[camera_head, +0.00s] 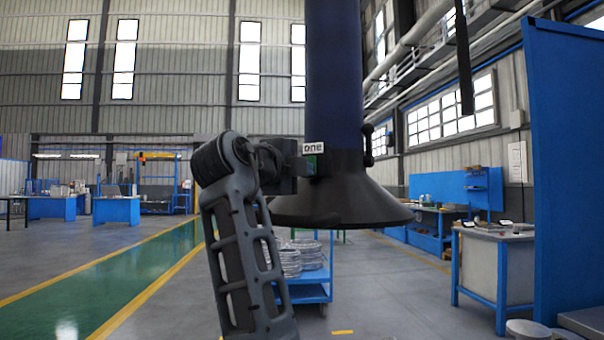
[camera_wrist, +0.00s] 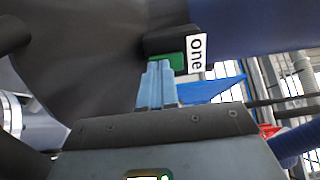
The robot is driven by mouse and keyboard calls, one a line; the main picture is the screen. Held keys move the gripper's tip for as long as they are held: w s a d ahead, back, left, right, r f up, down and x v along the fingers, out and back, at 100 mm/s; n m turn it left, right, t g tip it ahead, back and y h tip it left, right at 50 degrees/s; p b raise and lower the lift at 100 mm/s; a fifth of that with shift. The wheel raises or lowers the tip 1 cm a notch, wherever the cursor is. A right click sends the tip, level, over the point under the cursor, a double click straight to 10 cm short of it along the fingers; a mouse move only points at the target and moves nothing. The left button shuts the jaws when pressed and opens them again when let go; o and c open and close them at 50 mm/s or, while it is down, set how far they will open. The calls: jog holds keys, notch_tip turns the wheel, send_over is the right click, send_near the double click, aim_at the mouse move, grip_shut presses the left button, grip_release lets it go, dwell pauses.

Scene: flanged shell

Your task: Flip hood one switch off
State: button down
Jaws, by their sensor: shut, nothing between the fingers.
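Hood one is a dark flared hood (camera_head: 345,195) hanging from a dark blue duct (camera_head: 333,75). Its white label "one" (camera_head: 313,147) sits above a small switch box with a green part (camera_head: 320,162). In the wrist view the label (camera_wrist: 197,52) appears turned sideways, beside the green switch (camera_wrist: 168,60) and its dark housing (camera_wrist: 170,40). My gripper (camera_wrist: 159,66) is shut and empty, its light blue fingertips right at the green switch and overlapping its lower edge. I cannot tell whether they touch it. In the head view my wrist is left of the box, and the fingertips are hard to make out.
A blue cart (camera_head: 308,284) with coiled stock stands on the floor below the hood. A blue panel (camera_head: 565,170) and a workbench (camera_head: 492,265) are at the right. The hood's flared rim spreads below the switch. The floor at left is open.

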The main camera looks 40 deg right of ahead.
jog(key=v, duration=0.7)
jog(key=shift+a, duration=0.25)
